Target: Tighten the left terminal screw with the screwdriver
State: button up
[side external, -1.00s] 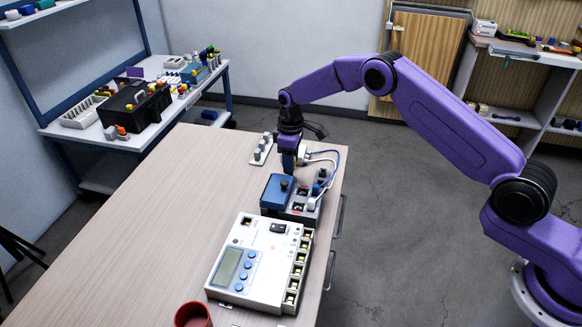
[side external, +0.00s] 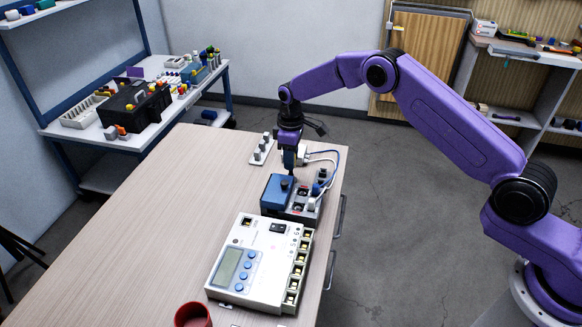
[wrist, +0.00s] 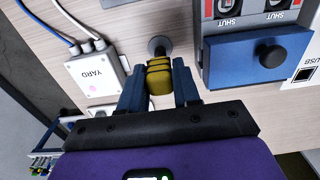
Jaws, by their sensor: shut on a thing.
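My gripper (wrist: 158,88) has blue fingers shut on a yellow, dark-banded piece, seemingly the screwdriver handle (wrist: 159,76). A grey round end (wrist: 160,46) shows just beyond it; I cannot tell whether it belongs to the tool or stands on the table. In the side view my gripper (side external: 290,160) is above the table, just behind the grey block (side external: 298,214) with the blue cover (side external: 275,190). The cover has a black knob (wrist: 270,55) in the wrist view. The left terminal screw cannot be made out clearly, and the tool's tip is not clearly visible.
A white box marked YARD (wrist: 95,74), with white and blue cables, is close to the left of my gripper in the wrist view. A white meter (side external: 255,262) and a red cup (side external: 193,315) are at the front. A knobbed strip (side external: 261,150) lies behind. The table's left is clear.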

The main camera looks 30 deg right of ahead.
jog(key=shift+r, duration=1.05)
notch_tip(320, 180, up, 11)
jog(key=s+a, duration=0.3)
jog(key=s, duration=0.3)
jog(key=s+a, duration=0.3)
jog(key=s, duration=0.4)
jog(key=shift+d+f, duration=0.1)
jog(key=shift+f, duration=4.3)
jog(key=shift+s+f, duration=0.1)
jog(key=shift+f, duration=0.85)
